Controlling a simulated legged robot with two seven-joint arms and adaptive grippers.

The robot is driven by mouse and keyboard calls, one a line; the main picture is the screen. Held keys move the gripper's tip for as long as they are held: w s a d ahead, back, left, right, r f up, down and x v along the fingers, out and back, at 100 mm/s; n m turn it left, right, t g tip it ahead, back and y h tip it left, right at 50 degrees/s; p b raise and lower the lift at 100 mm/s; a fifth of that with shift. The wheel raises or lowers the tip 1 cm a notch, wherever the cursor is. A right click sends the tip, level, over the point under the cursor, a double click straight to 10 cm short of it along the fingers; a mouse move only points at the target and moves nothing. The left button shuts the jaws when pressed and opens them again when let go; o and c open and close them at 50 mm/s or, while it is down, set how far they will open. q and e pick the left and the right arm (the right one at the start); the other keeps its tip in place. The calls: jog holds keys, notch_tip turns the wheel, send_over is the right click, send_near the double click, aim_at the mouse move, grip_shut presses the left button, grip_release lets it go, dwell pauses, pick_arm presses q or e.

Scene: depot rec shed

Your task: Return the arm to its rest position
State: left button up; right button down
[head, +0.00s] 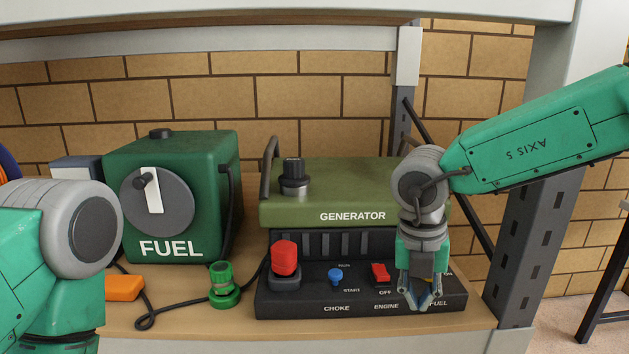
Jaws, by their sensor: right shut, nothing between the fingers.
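My right gripper (421,299) hangs fingers down in front of the right end of the generator's black control panel (330,290), over the FUEL label. It is shut and empty. Its wrist hides part of the green generator (340,185). The panel carries a red knob (284,257), a blue START button (336,275) and a red engine switch (381,272) marked OFF below. I cannot tell whether the fingers touch the panel. My left arm fills the lower left corner, and its gripper is out of the picture.
A dark green FUEL box (225,160) with a grey dial (157,202) stands left on the wooden shelf (215,325). A green hose fitting (224,285), black cord and orange item (124,288) lie in front. A grey post (525,215) stands right, close to my right arm.

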jog(key=s+d+f+n+t+h+b, duration=0.2)
jog(key=d+f+n, duration=0.3)
jog(key=f+n, duration=0.6)
jog(key=s+d+f+n+t+h+b, duration=0.1)
jog(key=s+d+f+n+t+b, duration=0.15)
jog(key=d+f+n, duration=0.8)
jog(key=s+a+f+n+g+y+b, duration=0.1)
jog(key=s+a+f+n+g+y, duration=0.1)
jog(key=s+f+n, duration=0.6)
jog(key=s+a+f+n+g+y+b, duration=0.1)
jog(key=s+f+n, duration=0.7)
jog(key=s, duration=0.8)
jog(key=a+n+g+y, duration=0.1)
jog(key=n, duration=0.1)
jog(key=shift+n+b, duration=0.35)
jog(key=shift+b, duration=0.05)
